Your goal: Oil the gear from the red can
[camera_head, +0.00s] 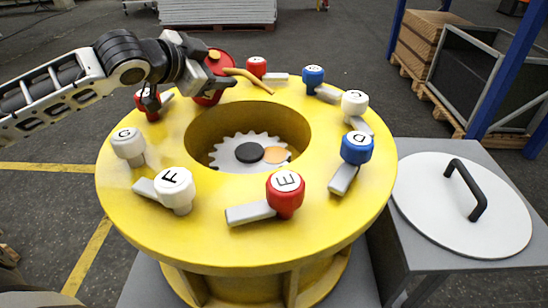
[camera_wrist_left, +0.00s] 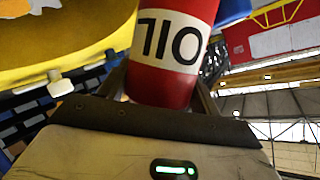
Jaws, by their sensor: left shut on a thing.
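The red oil can (camera_head: 219,64) is at the far side of the yellow ring housing (camera_head: 140,215). Its yellow spout (camera_head: 250,81) points right and slightly down over the rim, short of the opening. My left gripper (camera_head: 209,80) is shut on the can. In the left wrist view the can (camera_wrist_left: 175,85) stands between the fingers, its white OIL label upside down. Whether the can touches the ring is hard to tell. The grey gear (camera_head: 226,158) lies inside the ring's central hole, with a black hub and an orange patch on it. My right gripper is not in view.
Several lettered knobs with grey levers stand around the ring, including red E (camera_head: 286,194), white F (camera_head: 175,187) and blue ones at right. A grey table (camera_head: 400,262) at right bears a round white lid (camera_head: 430,205) with a black handle. Pallets and blue posts stand behind.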

